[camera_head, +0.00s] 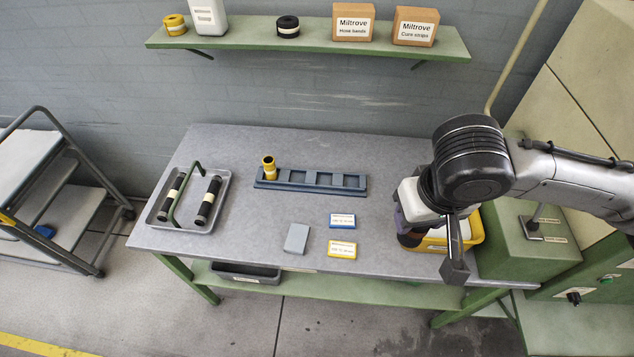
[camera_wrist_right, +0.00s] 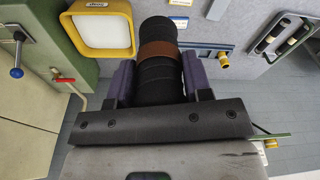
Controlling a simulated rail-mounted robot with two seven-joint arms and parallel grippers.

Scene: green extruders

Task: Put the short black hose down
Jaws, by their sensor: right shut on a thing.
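The short black hose (camera_wrist_right: 158,75) with a brown band is between the two purple fingers of my right gripper (camera_wrist_right: 155,80) in the right wrist view. The fingers are shut on it. In the head view my right gripper (camera_head: 408,222) is over the right end of the table, beside the yellow bin (camera_head: 432,245). I cannot tell whether the hose touches the table. My left gripper is not in view.
A blue slotted rack (camera_head: 311,181) holds a yellow hose piece (camera_head: 269,166). A grey tray (camera_head: 222,205) at left holds two banded black hoses and has a green handle. A blue card (camera_head: 342,221), yellow card (camera_head: 342,249) and grey block (camera_head: 296,238) lie mid-table. Bare tabletop surrounds them.

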